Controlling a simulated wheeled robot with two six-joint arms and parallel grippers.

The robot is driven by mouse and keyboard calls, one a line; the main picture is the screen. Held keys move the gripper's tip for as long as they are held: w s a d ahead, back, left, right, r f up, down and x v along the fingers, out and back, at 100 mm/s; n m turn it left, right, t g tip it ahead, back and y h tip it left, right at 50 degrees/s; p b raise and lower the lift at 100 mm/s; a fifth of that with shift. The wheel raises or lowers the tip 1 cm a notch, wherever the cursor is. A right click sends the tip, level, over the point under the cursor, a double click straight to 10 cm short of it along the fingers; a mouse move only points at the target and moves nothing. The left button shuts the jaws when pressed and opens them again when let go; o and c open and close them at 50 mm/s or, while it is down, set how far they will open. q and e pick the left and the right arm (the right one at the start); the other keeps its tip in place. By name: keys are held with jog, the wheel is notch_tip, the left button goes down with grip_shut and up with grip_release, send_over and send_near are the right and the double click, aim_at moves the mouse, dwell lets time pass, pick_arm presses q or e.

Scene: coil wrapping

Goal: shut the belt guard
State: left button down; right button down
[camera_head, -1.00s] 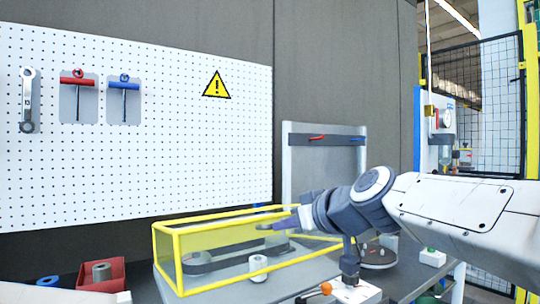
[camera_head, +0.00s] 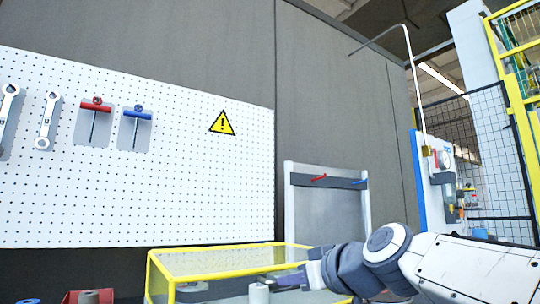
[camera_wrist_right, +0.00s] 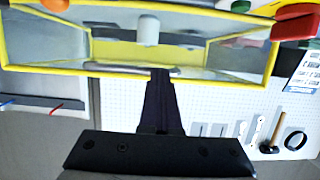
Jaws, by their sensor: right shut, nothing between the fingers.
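The belt guard (camera_head: 208,248) is a clear box with a yellow frame at the bottom of the head view. Its lower part is cut off by the picture edge, and I cannot tell how far it is shut. In the right wrist view its yellow frame (camera_wrist_right: 35,68) spans the top. My right gripper (camera_head: 276,281) is shut and empty, with its tips over the guard's right part in the head view. In the right wrist view the dark fingers (camera_wrist_right: 161,76) reach the near yellow bar; whether they touch is unclear. My left gripper is not in view.
A pale roller (camera_head: 259,294) shows by the guard, near the right gripper. A red bin (camera_head: 72,298) is at the lower left. A white pegboard (camera_head: 190,190) with hanging tools stands behind, and a grey panel (camera_head: 325,228) stands behind the right arm.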

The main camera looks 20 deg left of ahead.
jog(key=shift+f, duration=0.2)
dwell(0.3)
jog(key=r+v, duration=0.2)
jog(key=v, duration=1.1)
jog(key=s+d+f+m+g+h, duration=0.1)
jog(key=s+d+f+g+h, duration=0.2)
jog(key=f, duration=1)
jog(key=s+f+m+g+h, duration=0.25)
jog(key=s+f, duration=0.25)
jog(key=f, duration=0.8)
jog(key=s+d+f+g+h, duration=0.1)
jog(key=s+d+f+h, duration=0.2)
jog(key=s+d+f, duration=0.4)
jog(key=s+d+f+g+h, duration=0.25)
jog(key=s+d+f, duration=0.2)
jog(key=f, duration=0.35)
notch_tip(320, 180, up, 34)
jog(key=p, duration=3.5)
jog(key=shift+s+f+m+t, duration=0.25)
jog(key=shift+s+m+t, duration=0.1)
jog(key=shift+s+t, duration=0.1)
